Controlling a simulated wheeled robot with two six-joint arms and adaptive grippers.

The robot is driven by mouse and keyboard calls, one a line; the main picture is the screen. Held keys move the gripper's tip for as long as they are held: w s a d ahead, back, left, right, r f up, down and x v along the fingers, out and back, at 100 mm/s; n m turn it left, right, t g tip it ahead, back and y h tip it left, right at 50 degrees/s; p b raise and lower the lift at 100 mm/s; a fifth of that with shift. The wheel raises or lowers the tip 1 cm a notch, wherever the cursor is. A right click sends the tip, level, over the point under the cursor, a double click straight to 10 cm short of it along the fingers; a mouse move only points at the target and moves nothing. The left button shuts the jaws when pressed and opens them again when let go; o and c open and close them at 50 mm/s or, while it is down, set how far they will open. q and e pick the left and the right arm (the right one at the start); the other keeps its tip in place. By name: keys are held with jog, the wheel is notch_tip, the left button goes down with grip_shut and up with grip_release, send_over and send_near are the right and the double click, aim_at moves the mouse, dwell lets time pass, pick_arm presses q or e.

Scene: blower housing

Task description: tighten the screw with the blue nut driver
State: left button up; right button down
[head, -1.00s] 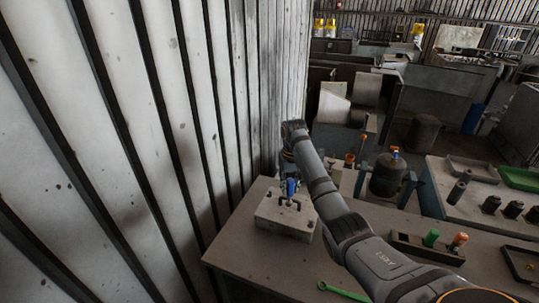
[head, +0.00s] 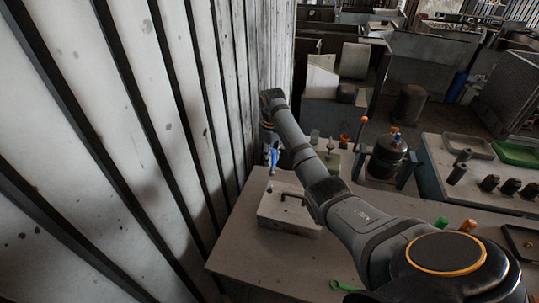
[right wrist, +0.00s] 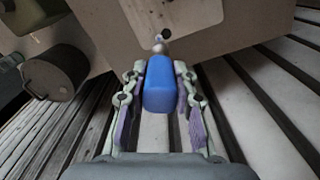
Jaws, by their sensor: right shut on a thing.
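The blue nut driver (head: 273,158) is in my right gripper (head: 269,145), beyond the far left side of the pale housing block (head: 288,215). In the right wrist view, the fingers of the right gripper (right wrist: 159,82) are shut on both sides of its blue handle (right wrist: 159,92). A small metal end (right wrist: 158,43) shows past the handle. The driver is raised and apart from the block. The block lies on the table and has a dark handle (head: 292,196) on top. I cannot make out the screw. My left gripper is not in view.
A corrugated wall (head: 150,130) stands close on the left. A green wrench (head: 345,287) lies at the table's front edge. Green (head: 440,223) and orange (head: 468,225) handles stand to the right, partly behind my arm. A dark tank (head: 390,157) stands beyond.

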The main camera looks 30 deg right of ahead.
jog(key=shift+w+f+b, duration=0.2)
jog(key=shift+f+b, duration=0.55)
jog(key=shift+f, duration=0.1)
jog(key=f+b, duration=0.1)
jog(key=b, duration=0.1)
jog(key=f+b, duration=0.2)
jog(key=shift+w+f, duration=0.1)
jog(key=shift+w, duration=0.2)
jog(key=shift+s+f+p, duration=0.1)
jog(key=shift+f+p, duration=0.4)
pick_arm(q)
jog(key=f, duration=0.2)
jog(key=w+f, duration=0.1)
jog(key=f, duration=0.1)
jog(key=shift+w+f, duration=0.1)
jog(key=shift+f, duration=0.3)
pick_arm(e)
jog(key=shift+p, duration=0.35)
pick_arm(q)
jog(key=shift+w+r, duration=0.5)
pick_arm(e)
jog(key=shift+f, duration=0.3)
jog(key=shift+p, duration=0.8)
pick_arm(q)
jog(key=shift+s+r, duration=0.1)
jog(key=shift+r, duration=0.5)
